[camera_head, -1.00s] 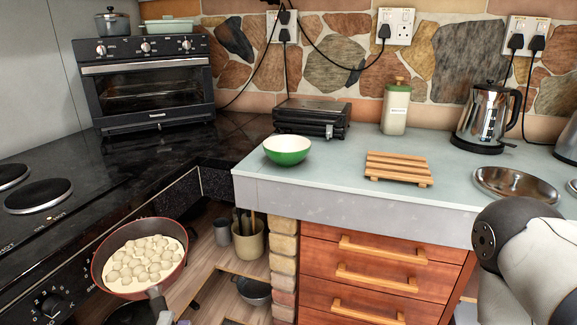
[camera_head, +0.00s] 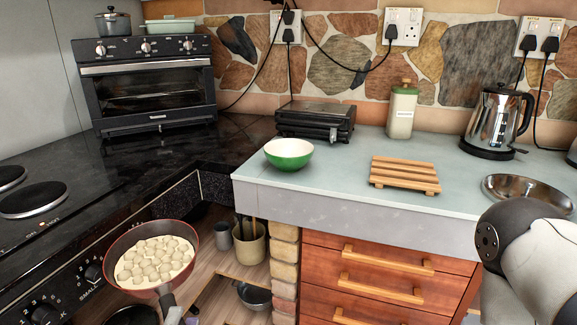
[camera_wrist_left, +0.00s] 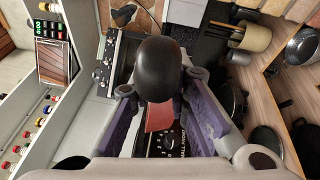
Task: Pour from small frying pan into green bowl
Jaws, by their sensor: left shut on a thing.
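The small frying pan (camera_head: 128,243) is reddish-brown with a grey handle and holds many pale round pieces in a creamy layer. It is at the lower left of the head view, held in the air before the stove front, roughly level. My left gripper (camera_wrist_left: 160,92) is shut on the pan's handle, whose dark end (camera_wrist_left: 158,68) shows between the fingers in the left wrist view. The green bowl (camera_head: 289,157), pale inside, stands upright on the counter near its left front corner, apart from and beyond the pan. My right gripper is out of view.
Near the bowl on the counter (camera_head: 330,190) are a black grill (camera_head: 315,122), a wooden rack (camera_head: 405,174) and a canister (camera_head: 402,110). A kettle (camera_head: 497,120) and steel dish (camera_head: 527,190) are at right. The stove (camera_head: 90,190) is left. My right arm shows at right.

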